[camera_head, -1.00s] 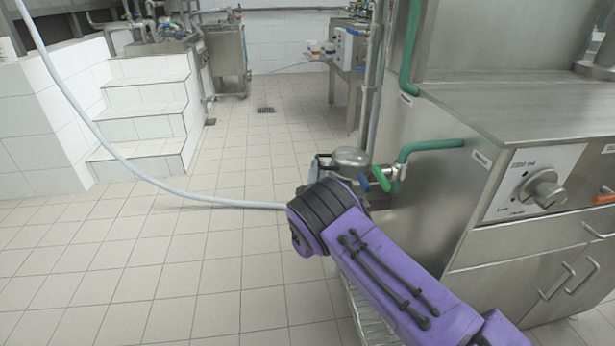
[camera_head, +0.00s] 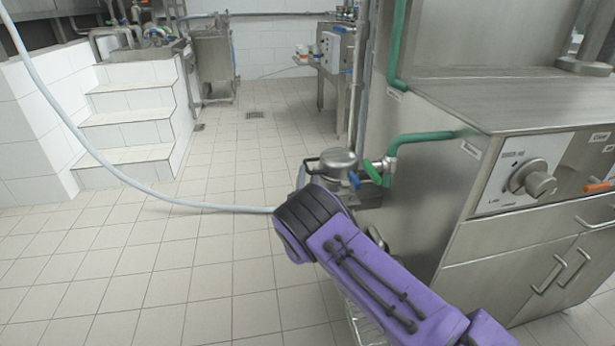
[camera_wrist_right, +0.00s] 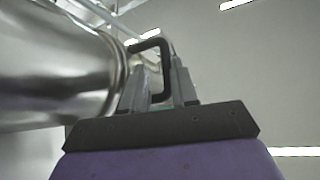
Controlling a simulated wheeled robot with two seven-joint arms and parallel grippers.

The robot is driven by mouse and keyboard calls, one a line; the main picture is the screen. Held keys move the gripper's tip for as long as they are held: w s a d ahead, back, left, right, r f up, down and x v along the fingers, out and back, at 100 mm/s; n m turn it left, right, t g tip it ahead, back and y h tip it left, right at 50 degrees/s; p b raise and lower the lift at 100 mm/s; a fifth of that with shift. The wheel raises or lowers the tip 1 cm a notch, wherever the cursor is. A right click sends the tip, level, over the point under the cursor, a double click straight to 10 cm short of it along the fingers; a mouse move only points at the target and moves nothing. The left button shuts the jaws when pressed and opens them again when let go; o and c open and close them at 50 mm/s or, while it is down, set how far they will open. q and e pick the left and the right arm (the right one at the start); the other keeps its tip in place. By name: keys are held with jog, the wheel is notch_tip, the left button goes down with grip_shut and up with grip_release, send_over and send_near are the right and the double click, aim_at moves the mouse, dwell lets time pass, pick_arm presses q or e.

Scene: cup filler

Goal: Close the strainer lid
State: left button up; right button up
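The strainer is a shiny metal cylinder (camera_head: 339,160) beside the steel cabinet, just beyond my right wrist. Its polished round side (camera_wrist_right: 50,75) fills the left of the right wrist view. A black bracket-shaped handle (camera_wrist_right: 166,65) shows beside it. My right gripper (camera_wrist_right: 158,85) has its two fingers apart, with the handle between or just behind them. The right finger looks close to the handle; contact is unclear. In the head view my right wrist hides the fingers and the strainer's lower part. I cannot tell how far the lid is open. My left gripper is out of view.
Green and blue valve handles (camera_head: 371,172) and a green pipe (camera_head: 425,137) sit right of the strainer. The steel cabinet (camera_head: 425,200) fills the right. A pale hose (camera_head: 150,188) curves along the left.

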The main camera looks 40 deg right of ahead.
jog(key=shift+a, duration=0.15)
jog(key=v, duration=1)
jog(key=shift+f, duration=0.15)
jog(key=shift+s+a, duration=0.1)
jog(key=shift+s, duration=0.05)
